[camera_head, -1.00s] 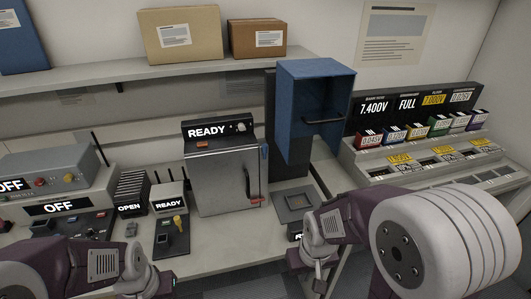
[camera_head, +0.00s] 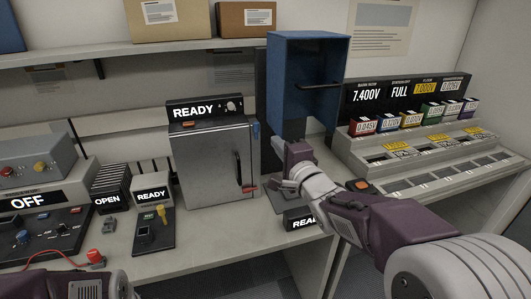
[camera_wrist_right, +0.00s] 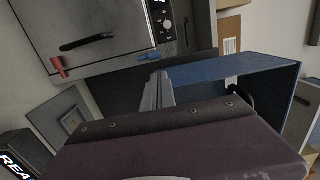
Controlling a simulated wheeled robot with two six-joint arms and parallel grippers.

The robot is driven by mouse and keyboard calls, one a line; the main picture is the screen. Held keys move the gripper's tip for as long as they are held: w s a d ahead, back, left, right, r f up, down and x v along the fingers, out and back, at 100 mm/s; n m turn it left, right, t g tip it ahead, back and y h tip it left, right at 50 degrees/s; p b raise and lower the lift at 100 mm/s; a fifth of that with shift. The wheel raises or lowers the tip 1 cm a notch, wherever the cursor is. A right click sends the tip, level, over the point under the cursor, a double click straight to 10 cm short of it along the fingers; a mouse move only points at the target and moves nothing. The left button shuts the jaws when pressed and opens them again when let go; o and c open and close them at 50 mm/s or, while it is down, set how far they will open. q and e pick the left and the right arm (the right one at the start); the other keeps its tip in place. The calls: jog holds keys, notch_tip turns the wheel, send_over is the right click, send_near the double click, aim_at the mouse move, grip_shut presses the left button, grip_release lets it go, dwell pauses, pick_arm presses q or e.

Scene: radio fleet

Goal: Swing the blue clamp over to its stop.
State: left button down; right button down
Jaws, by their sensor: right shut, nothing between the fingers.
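The blue clamp (camera_head: 255,130) is a small blue piece at the upper right edge of the grey chamber (camera_head: 212,165) labelled READY. It also shows in the right wrist view (camera_wrist_right: 146,55), small and just beyond the fingers. A similar red clamp (camera_head: 249,189) sits lower on the same edge. My right gripper (camera_head: 281,146) is shut and empty, to the right of the chamber and below the blue clamp; its fingers (camera_wrist_right: 158,90) point toward the chamber's edge, apart from the clamp. My left arm shows only at the bottom left, its gripper out of view.
A blue open-fronted box (camera_head: 300,85) with a dark handle hangs close above my right gripper. A shelf with cartons (camera_head: 165,19) runs above. Battery slots (camera_head: 425,150) lie to the right. Small devices and a charger marked READY (camera_head: 153,215) stand to the left.

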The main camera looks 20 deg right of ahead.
aim_at(256, 130)
pick_arm(q)
jog(key=shift+w+f, duration=0.1)
jog(key=shift+f, duration=0.3)
pick_arm(e)
jog(key=shift+w+d+f, duration=0.1)
jog(key=shift+d+f, duration=0.3)
jog(key=shift+f, duration=0.05)
jog(key=shift+a, duration=0.1)
pick_arm(q)
jog(key=shift+f, duration=0.1)
pick_arm(e)
jog(key=w, duration=1)
jog(key=shift+a, duration=0.35)
